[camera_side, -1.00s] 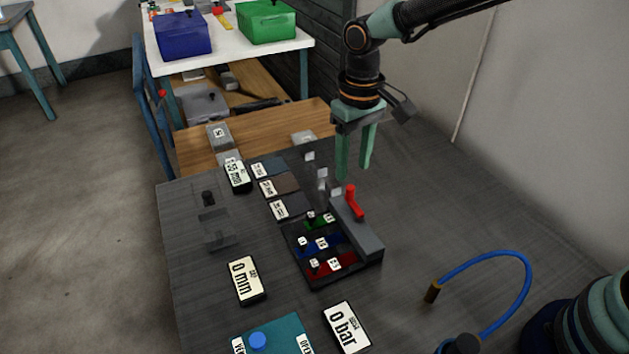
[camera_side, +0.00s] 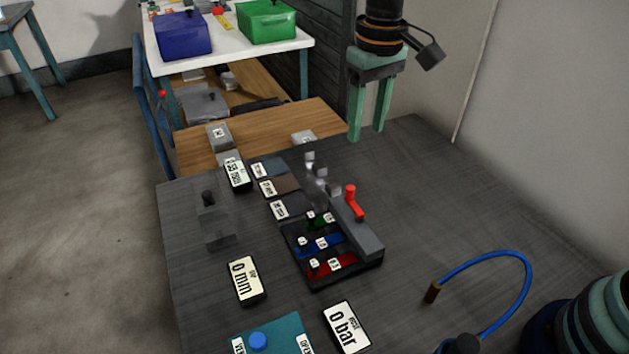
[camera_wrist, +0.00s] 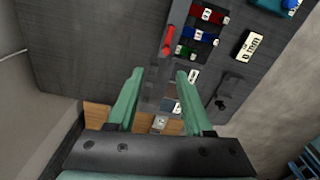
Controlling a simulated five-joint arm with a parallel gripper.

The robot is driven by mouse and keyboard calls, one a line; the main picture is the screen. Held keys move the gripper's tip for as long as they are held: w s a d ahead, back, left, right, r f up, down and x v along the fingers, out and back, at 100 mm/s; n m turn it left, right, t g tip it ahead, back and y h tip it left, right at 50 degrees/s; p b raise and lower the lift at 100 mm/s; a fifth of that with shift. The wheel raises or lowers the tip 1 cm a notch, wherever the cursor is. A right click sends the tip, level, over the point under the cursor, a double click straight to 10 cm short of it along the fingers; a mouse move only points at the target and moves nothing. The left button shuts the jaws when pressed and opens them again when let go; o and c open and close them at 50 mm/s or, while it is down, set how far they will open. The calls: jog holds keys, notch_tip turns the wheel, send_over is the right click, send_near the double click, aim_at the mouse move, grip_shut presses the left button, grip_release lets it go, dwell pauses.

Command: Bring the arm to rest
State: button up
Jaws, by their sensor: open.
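My gripper (camera_side: 369,138) has two green fingers, apart and with nothing between them. In the side view it hangs fingers-down at the far right of the dark table, above and behind the device with the red lever (camera_side: 354,201). In the wrist view the two fingers (camera_wrist: 160,72) are spread, with the table surface showing between them. The tray with green, blue and red slots (camera_side: 330,268) is on the table, left of the lever block. My upper arm runs out of the top of the side view.
A "0 mm" display (camera_side: 246,281), a "0 bar" display (camera_side: 346,327) and a teal panel (camera_side: 272,334) are near the front. A blue hose (camera_side: 525,270) curves at right. Behind are a wooden bench (camera_side: 265,128) and blue and green boxes. The table's right rear is clear.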

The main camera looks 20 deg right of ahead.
jog(key=s+d+r+m+t, duration=0.1)
jog(key=s+d+r+t, duration=0.1)
jog(key=s+d, duration=0.4)
jog(key=s+d+r+m+t, duration=0.1)
jog(key=s+d+r+t, duration=0.1)
jog(key=s+d, duration=0.4)
jog(key=shift+s+d+t, duration=0.3)
jog(key=shift+d+t, duration=0.3)
jog(key=shift+d, duration=1.7)
jog(key=shift+r, duration=0.1)
